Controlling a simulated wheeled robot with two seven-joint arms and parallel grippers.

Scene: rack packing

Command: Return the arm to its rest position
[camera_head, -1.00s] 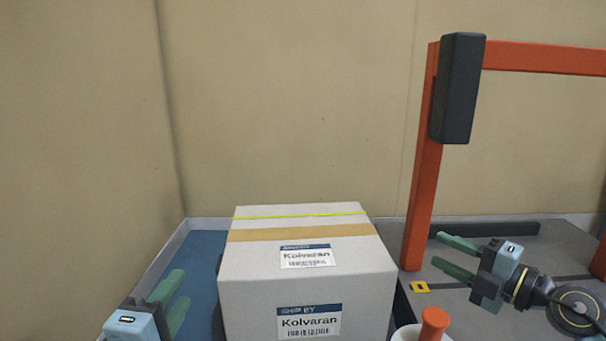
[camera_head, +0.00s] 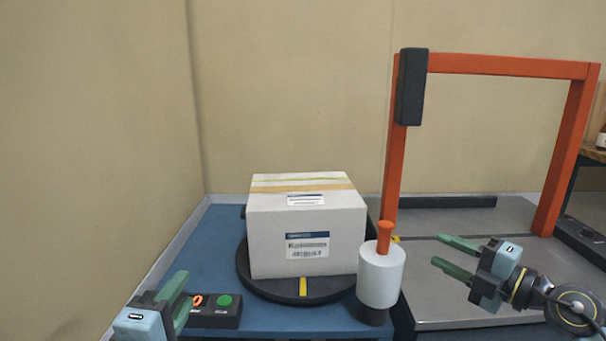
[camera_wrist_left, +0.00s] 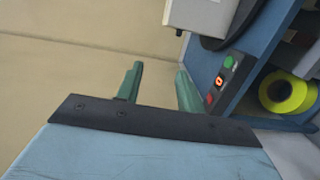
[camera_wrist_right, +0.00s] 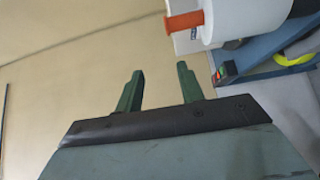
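My left gripper (camera_head: 171,291) is at the lower left of the head view, in front of the blue table. Its green fingers (camera_wrist_left: 158,85) are apart with nothing between them in the left wrist view. My right gripper (camera_head: 442,256) is at the right of the head view, its fingers pointing left. Its fingers (camera_wrist_right: 160,85) are apart and empty in the right wrist view. Both grippers are clear of the white carton (camera_head: 270,235), which sits closed on a dark round turntable (camera_head: 262,287) and has a yellow-green strap over its top.
A white cylinder with an orange handle (camera_head: 380,275) stands right of the carton. A button box (camera_head: 222,318) sits near the left gripper. An orange frame (camera_head: 500,66) rises over the grey surface (camera_head: 430,290). A yellow roll (camera_wrist_left: 285,93) shows in the left wrist view.

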